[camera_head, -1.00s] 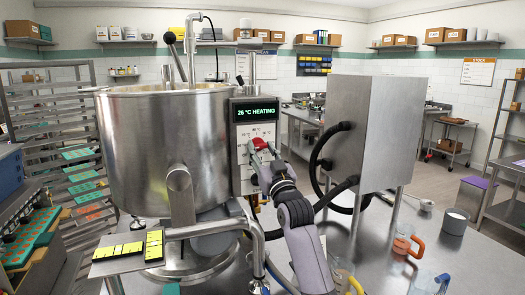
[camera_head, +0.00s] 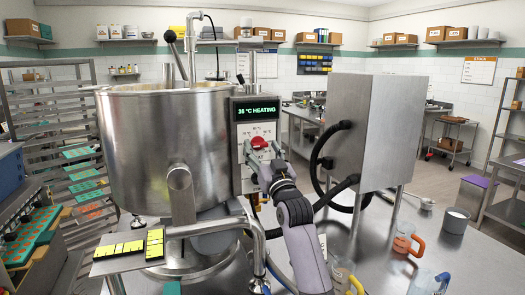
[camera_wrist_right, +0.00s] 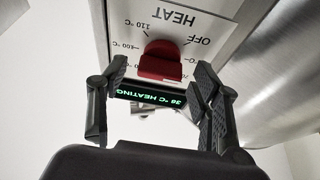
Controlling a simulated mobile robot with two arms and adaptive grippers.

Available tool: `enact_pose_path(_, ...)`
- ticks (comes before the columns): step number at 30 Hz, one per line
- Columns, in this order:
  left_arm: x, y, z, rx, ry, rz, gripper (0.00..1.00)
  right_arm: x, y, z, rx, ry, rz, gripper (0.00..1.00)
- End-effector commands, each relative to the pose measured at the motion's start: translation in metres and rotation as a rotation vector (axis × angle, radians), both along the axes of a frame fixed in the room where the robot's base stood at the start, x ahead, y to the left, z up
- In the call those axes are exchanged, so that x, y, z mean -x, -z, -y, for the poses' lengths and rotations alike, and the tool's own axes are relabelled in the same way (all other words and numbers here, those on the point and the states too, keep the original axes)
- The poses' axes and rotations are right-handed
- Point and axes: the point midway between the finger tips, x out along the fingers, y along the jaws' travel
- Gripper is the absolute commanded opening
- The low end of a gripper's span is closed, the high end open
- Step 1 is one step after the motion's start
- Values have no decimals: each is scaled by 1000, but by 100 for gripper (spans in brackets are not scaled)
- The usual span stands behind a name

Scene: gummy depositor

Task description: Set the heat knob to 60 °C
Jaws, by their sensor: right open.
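The red heat knob (camera_head: 260,142) is on the white panel of the steel kettle's control box. In the right wrist view the knob (camera_wrist_right: 161,62) appears upside down under the word HEAT, with OFF, 110 °C and 100 °C marks around it. I cannot tell which mark it points to. The green display (camera_head: 257,112) above the panel reads about 38 °C HEATING. My right gripper (camera_head: 263,162) is just in front of and below the knob. Its fingers (camera_wrist_right: 158,95) are spread apart with nothing between them, and the knob is beyond the fingertips. My left gripper is out of view.
The large steel kettle (camera_head: 165,140) stands left of the panel. A steel cabinet (camera_head: 375,125) with black hoses stands to the right. Orange-handled (camera_head: 404,244) and blue-handled (camera_head: 430,283) jugs are on the table at the lower right.

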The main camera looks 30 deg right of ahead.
Motion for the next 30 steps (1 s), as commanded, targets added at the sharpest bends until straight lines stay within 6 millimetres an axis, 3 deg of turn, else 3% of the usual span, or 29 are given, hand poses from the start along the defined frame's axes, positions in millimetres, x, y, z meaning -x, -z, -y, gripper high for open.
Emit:
enact_pose_path(10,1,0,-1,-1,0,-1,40,12,6,-3,1,0,-1,58)
enact_pose_path(21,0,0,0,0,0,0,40,77,34,-19,1,-1,-2,58)
enact_pose_path(30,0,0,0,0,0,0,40,106,46,-25,-1,0,-1,58)
